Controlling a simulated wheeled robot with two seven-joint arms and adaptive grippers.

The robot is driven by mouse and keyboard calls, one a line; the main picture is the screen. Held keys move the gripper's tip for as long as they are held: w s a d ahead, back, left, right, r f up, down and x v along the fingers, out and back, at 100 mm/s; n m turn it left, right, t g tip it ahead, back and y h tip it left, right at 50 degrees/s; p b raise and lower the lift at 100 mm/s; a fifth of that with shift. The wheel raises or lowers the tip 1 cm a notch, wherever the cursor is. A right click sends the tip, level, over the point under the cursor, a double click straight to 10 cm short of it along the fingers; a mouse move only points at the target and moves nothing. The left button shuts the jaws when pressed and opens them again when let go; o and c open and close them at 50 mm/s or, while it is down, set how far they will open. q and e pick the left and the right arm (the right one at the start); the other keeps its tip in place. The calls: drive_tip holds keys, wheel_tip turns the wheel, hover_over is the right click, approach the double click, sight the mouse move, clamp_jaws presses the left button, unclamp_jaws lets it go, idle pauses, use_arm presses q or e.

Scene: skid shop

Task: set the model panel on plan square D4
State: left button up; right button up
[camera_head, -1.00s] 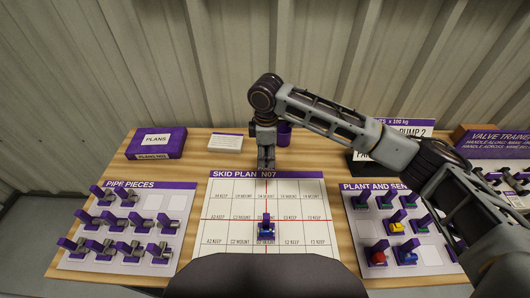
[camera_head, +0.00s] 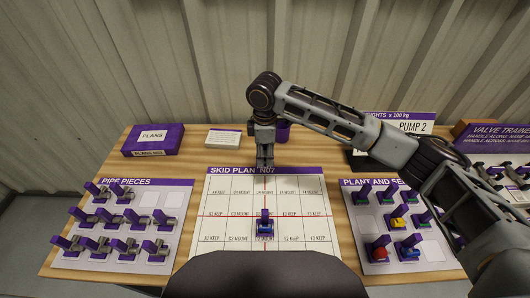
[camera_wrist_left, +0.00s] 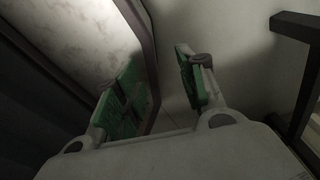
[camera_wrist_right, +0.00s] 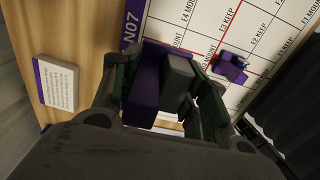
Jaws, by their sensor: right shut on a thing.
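My right gripper (camera_head: 265,166) hangs pointing down at the top edge of the plan sheet (camera_head: 225,180), near the middle of its title strip. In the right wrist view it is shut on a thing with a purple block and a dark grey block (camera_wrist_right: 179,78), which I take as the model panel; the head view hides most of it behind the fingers. Square D4 cannot be read clearly in the head view. A blue and purple model (camera_head: 264,229) stands on the sheet below the red line. My left gripper (camera_wrist_left: 160,85) is open and empty, away from the table.
A pipe pieces board (camera_head: 69,239) with several models is at the left. A plant board (camera_head: 432,258) with several models is at the right.

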sight(265, 159)
drive_tip(key=shift+f+b, duration=0.45)
drive_tip(key=shift+f, duration=0.9)
use_arm(q)
drive_tip(key=shift+w+a+f, duration=0.3)
drive_tip(key=shift+w+f, duration=0.1)
drive_tip(key=shift+f, duration=0.1)
use_arm(e)
drive_tip(key=shift+f, duration=0.35)
use_arm(q)
drive_tip(key=shift+r, duration=0.15)
use_arm(e)
drive_tip(key=shift+r+p, duration=0.1)
drive_tip(key=shift+p, duration=0.7)
use_arm(q)
drive_tip(key=shift+s+a+r, duration=0.1)
drive_tip(key=shift+s+r, duration=0.1)
drive_tip(key=shift+r, duration=0.4)
drive_tip(key=shift+r, duration=0.15)
drive_tip(key=shift+w+r+p, duration=0.15)
drive_tip(key=shift+r+p, duration=0.4)
drive_tip(key=shift+p, duration=0.2)
